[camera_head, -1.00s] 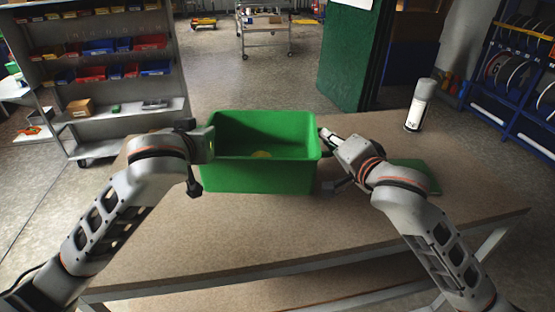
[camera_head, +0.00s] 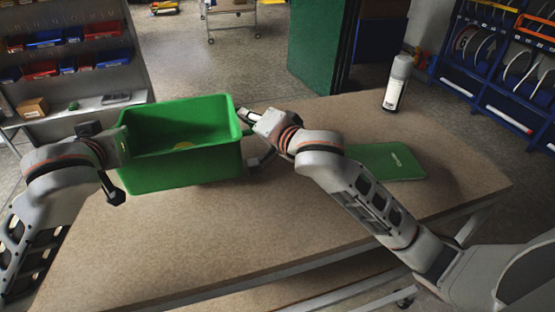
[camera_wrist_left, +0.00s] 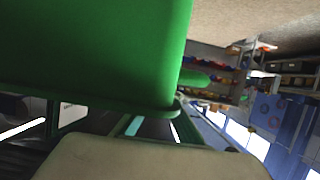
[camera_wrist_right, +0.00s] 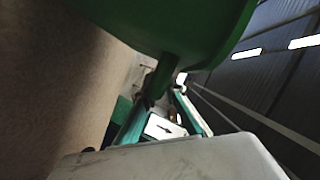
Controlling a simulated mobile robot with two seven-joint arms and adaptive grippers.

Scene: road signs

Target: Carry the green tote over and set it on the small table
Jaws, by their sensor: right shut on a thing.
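The green tote (camera_head: 185,165) is an open bin, upright at the left end of the brown-topped table (camera_head: 240,225). Something yellow shows inside it. My left gripper (camera_head: 122,148) is at the tote's left end wall and appears shut on its rim; the tote fills much of the left wrist view (camera_wrist_left: 90,50). My right gripper (camera_head: 246,120) is shut on the tote's right rim, with the tote above it in the right wrist view (camera_wrist_right: 185,25). Whether the tote's base touches the tabletop is hard to tell. I cannot identify a separate small table.
A flat green panel (camera_head: 385,161) lies on the table right of my right gripper. A white spray can (camera_head: 397,83) stands at the back right. Shelving with bins (camera_head: 75,60) stands behind at left, a cart (camera_head: 230,14) farther back. The table's front middle is clear.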

